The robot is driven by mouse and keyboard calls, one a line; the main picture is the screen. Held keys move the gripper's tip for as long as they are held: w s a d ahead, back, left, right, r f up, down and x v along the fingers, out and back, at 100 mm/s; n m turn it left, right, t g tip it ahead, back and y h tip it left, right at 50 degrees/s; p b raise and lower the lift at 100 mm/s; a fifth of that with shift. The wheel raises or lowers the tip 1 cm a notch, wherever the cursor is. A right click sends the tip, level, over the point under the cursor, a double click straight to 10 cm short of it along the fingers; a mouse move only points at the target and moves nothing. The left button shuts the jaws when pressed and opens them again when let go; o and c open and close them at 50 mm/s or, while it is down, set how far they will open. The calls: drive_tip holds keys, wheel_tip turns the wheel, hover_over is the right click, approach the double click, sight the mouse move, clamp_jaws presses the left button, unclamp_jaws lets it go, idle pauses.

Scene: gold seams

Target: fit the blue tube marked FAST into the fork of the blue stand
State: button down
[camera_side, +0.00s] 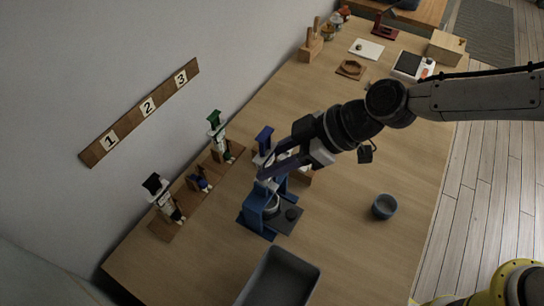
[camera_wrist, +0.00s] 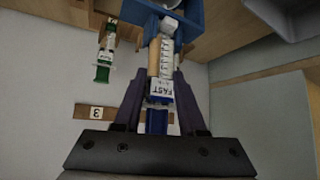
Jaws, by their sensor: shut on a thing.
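The blue tube marked FAST (camera_wrist: 161,87) is upright between the fingers of my gripper (camera_wrist: 161,78), which is shut on it. In the side view its blue top (camera_side: 264,134) stands above my gripper (camera_side: 264,170). The blue stand (camera_side: 257,213) is directly below and beside the tube, with a dark plate and a round dark piece at its foot. In the wrist view, the tube's far end reaches the blue stand (camera_wrist: 190,14). My fingers hide part of the tube and the stand's upper part, so I cannot tell whether the tube sits in the fork.
The table between stand and bowl is clear.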

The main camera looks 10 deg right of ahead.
drive_tip(key=shift+f, duration=0.1)
idle(0.3)
drive_tip(key=shift+c, duration=2)
unclamp_jaws()
drive_tip(key=shift+o, duration=0.2)
drive_tip(key=shift+o, duration=0.4)
drive_tip(key=v, duration=1.3)
